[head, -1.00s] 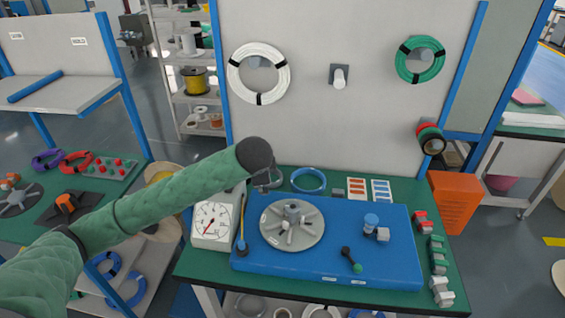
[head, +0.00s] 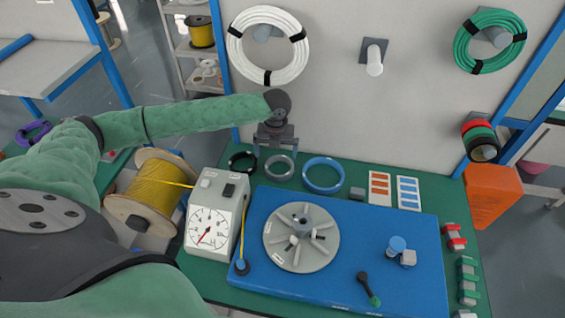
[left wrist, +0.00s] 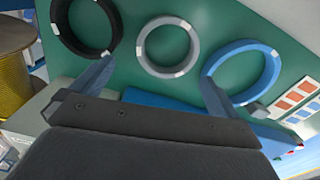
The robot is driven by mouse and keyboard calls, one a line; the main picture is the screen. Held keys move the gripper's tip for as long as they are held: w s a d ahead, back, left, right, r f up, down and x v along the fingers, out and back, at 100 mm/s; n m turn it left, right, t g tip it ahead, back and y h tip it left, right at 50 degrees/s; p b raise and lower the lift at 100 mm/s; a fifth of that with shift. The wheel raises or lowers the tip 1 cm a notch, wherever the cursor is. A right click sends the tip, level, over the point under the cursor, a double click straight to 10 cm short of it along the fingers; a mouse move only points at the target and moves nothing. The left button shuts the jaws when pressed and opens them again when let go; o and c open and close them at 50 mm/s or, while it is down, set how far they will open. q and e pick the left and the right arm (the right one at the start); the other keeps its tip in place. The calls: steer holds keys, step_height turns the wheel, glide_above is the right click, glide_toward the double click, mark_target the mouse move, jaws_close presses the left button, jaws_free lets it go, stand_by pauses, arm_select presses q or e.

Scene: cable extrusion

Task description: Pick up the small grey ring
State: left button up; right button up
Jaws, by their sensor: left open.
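The small grey ring (head: 280,181) lies flat on the green table top near the back wall panel, between a black ring (head: 242,170) and a blue ring (head: 322,189). In the left wrist view the grey ring (left wrist: 168,73) lies ahead of the fingers, with its centre between their lines. My left gripper (head: 275,150) is open and empty, pointing down just behind and above the grey ring. The left wrist view shows its two fingers (left wrist: 156,76) spread apart. The ring is fully visible there. My right gripper is not seen.
A white dial gauge box (head: 212,222) and a yellow cable spool (head: 150,195) stand to the left. A blue plate (head: 345,285) with a grey disc (head: 301,258) lies in front. The wall panel (head: 335,115) rises close behind; label cards (head: 380,186) lie right.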

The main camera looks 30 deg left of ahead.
mark_target(278, 172)
arm_select(q)
steer(key=f+m, duration=0.1)
steer(key=m, duration=0.1)
steer(key=f+m+p, duration=0.1)
steer(key=m, duration=0.1)
steer(key=shift+d+f, duration=0.2)
steer(key=shift+f, duration=0.05)
step_height(278, 172, down, 4)
steer(key=p, duration=0.2)
steer(key=shift+w+d+p, duration=0.15)
steer(key=shift+p, duration=0.15)
steer(key=shift+f, duration=0.65)
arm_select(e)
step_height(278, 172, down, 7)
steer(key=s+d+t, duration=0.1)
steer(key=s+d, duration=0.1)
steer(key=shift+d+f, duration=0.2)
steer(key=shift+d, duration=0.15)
arm_select(q)
steer(key=c, duration=0.6)
steer(key=shift+c, duration=0.4)
steer(key=shift+r, duration=0.1)
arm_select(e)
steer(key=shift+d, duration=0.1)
